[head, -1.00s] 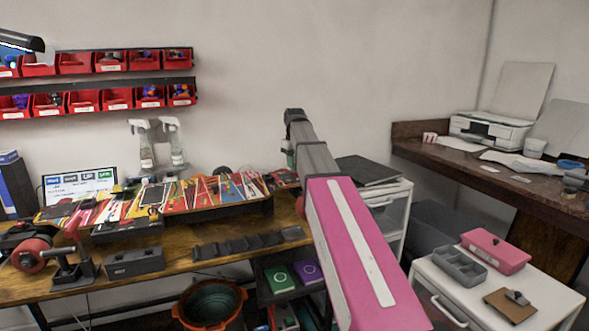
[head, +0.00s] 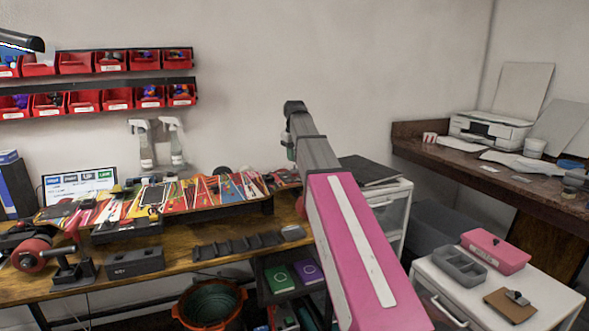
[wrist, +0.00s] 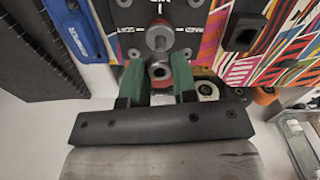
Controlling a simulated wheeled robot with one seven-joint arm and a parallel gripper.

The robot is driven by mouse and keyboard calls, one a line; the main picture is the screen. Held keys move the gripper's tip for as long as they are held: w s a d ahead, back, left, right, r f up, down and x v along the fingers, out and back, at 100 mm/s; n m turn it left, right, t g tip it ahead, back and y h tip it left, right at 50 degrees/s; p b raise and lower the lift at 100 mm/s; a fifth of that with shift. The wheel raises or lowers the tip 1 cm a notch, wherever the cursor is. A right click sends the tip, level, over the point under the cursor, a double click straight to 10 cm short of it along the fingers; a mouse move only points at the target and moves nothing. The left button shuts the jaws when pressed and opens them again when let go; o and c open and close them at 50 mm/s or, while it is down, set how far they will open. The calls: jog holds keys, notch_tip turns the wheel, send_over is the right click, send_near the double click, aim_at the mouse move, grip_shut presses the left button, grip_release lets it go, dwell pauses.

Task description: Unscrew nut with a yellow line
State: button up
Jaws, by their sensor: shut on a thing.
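My gripper (wrist: 158,78) has two green fingers closed around a small metal nut (wrist: 160,71) in the wrist view. I cannot make out a yellow line on it. Just beyond the nut, a round grey and red part (wrist: 160,38) sits on the dark mount of the board. The board's colourful patterned deck (wrist: 283,40) shows at the right of the wrist view. A second metal nut (wrist: 207,89) shows just right of the fingers. In the head view my arm hides most of the gripper, and the nut cannot be seen there.
A wooden workbench (head: 190,250) carries the patterned boards (head: 232,187), a dark slotted rack (head: 238,246) and a red-wheeled part (head: 33,254). Spray bottles (head: 146,150) stand behind. Red bins (head: 75,62) hang on the wall. A white cabinet with a pink box (head: 497,252) stands right.

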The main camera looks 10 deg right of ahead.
jog(key=shift+r, duration=0.1)
notch_tip(320, 180, up, 7)
dwell(0.8)
